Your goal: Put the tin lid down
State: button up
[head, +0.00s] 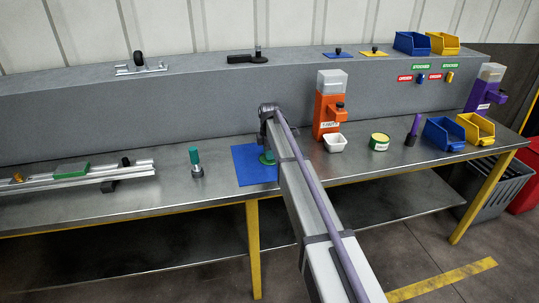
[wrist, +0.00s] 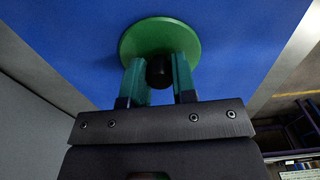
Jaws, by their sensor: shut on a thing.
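The tin lid is a green disc (wrist: 160,38) with a black knob (wrist: 158,72), seen in the wrist view. My gripper (wrist: 157,66) has its two green fingers shut on the knob. The lid is over the blue mat (wrist: 70,40); whether it touches the mat I cannot tell. In the head view the blue mat (head: 247,168) lies on the metal bench, and a little of the green lid (head: 267,159) shows beside my arm, which hides the rest. A short green and yellow tin (head: 379,141) with a pale label stands on the bench to the right.
A green-handled tool (head: 195,162) stands left of the mat. An orange dispenser (head: 330,108) and a white bowl (head: 335,143) stand to its right, then a purple-handled item (head: 413,130) and blue (head: 442,134) and yellow (head: 477,129) bins. A metal rail (head: 80,178) lies at the left.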

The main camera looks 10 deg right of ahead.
jog(key=o, duration=0.9)
jog(key=shift+f, duration=0.1)
notch_tip(320, 180, up, 13)
jog(key=p, duration=1.3)
jog(key=s+m, duration=1.8)
jog(key=s, duration=2.3)
jog(key=shift+s+f+m+b, duration=0.2)
jog(key=shift+f+m+b, duration=0.1)
jog(key=shift+f, duration=0.05)
